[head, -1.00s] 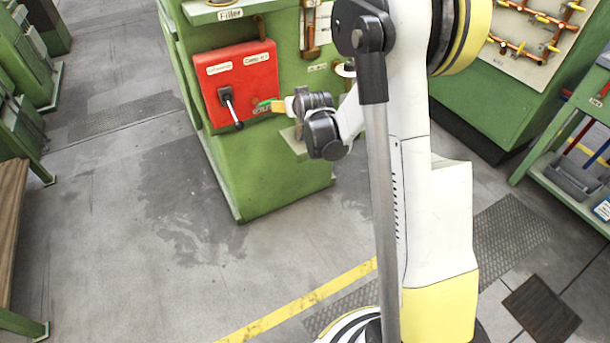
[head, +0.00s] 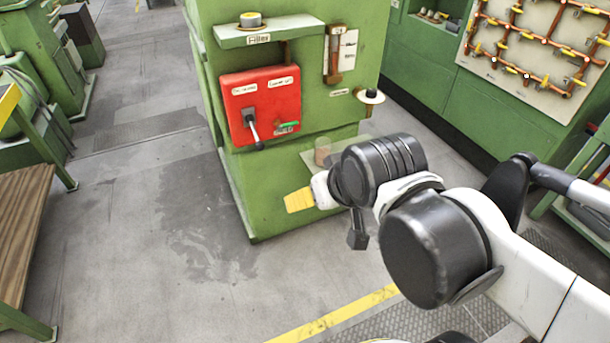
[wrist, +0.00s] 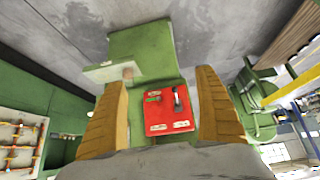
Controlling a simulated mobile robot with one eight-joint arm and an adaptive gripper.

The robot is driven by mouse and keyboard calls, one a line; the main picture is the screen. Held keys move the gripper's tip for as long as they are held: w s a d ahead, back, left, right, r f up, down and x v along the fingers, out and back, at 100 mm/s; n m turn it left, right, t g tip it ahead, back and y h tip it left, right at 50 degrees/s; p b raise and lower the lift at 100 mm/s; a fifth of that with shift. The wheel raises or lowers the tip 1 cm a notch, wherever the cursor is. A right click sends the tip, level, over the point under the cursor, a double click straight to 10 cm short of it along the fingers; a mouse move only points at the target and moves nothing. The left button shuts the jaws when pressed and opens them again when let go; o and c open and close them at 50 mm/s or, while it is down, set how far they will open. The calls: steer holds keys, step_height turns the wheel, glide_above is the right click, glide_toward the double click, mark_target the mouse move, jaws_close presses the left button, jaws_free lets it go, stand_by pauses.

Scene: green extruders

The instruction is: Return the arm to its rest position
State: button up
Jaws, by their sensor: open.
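My arm (head: 530,265) reaches in from the right of the head view, its wrist in front of the green extruder (head: 290,200). My gripper (head: 298,200) points left, its yellow-orange finger showing beyond the dark wrist joint. In the wrist view both orange fingers stand wide apart, and my gripper (wrist: 160,110) is open with nothing between them. The red control panel (head: 262,105) with its black lever shows behind, clear of the fingers; the red panel (wrist: 168,110) also shows between the fingers in the wrist view, upside down.
A small shelf labelled Filler (head: 268,33) juts out above the panel. A low ledge (head: 335,150) holds a small container (head: 322,151) beside my wrist. A wooden bench (head: 22,225) stands at the left. The grey floor between is clear.

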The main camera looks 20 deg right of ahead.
steer(key=shift+s+a+f, duration=0.1)
steer(key=shift+s+f, duration=0.1)
steer(key=shift+s, duration=0.3)
steer(key=shift+s+a+f, duration=0.1)
steer(key=shift+s+f, duration=0.05)
steer(key=shift+s, duration=0.35)
stand_by(0.5)
